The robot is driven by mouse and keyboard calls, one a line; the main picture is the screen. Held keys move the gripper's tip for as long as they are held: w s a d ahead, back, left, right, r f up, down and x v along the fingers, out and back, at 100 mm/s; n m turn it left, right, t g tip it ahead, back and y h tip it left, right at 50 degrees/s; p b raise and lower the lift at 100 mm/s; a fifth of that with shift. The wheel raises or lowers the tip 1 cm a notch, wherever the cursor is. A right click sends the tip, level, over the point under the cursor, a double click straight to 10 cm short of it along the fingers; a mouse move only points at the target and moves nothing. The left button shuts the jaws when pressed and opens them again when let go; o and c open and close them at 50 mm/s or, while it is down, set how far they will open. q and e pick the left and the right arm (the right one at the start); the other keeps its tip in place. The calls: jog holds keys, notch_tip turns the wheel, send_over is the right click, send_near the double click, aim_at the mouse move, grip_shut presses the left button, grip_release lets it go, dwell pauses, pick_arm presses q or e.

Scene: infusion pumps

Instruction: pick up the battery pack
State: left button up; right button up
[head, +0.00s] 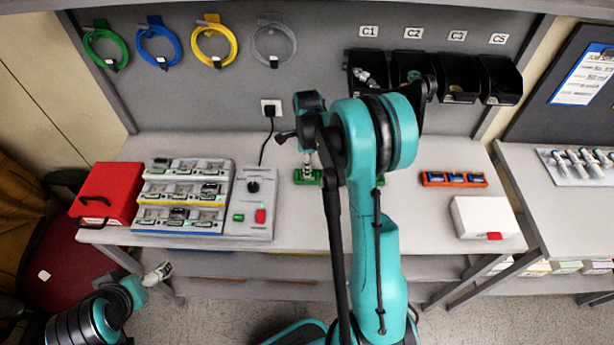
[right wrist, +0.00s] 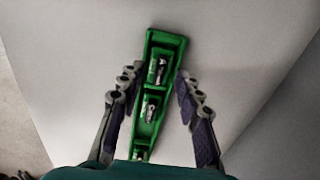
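A long green tray (right wrist: 167,110) lies under my right gripper (right wrist: 158,78) in the right wrist view. Its compartments hold small dark and silver pieces, one (right wrist: 157,70) between the fingertips and another (right wrist: 150,110) nearer the wrist. I cannot tell for sure whether one is the battery pack. The right gripper is open, one finger on either side of the tray, holding nothing. In the head view it points down at the green tray (head: 306,178), whose middle is hidden by my arm. My left gripper (head: 157,273) is low at left, off the table; its opening is unclear.
An orange tray (head: 430,180) with several blue blocks and a white box (head: 485,216) stand at right. A tiered rack (head: 184,196), a red case (head: 107,192) and a switch panel (head: 251,203) are at left. Black bins (head: 459,80) hang behind.

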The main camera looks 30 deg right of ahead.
jog(key=shift+f, duration=0.9)
jog(key=shift+r, duration=0.1)
jog(key=shift+c, duration=0.2)
grip_shut()
jog(key=shift+r, duration=0.5)
jog(key=r, duration=0.2)
jog(key=s+r+p, duration=0.1)
jog(key=r, duration=0.1)
jog(key=shift+d, duration=0.35)
jog(key=s+d+r+p, duration=0.1)
jog(key=s+d+r, duration=0.5)
jog(key=s, duration=0.2)
jog(key=shift+s+p, duration=0.35)
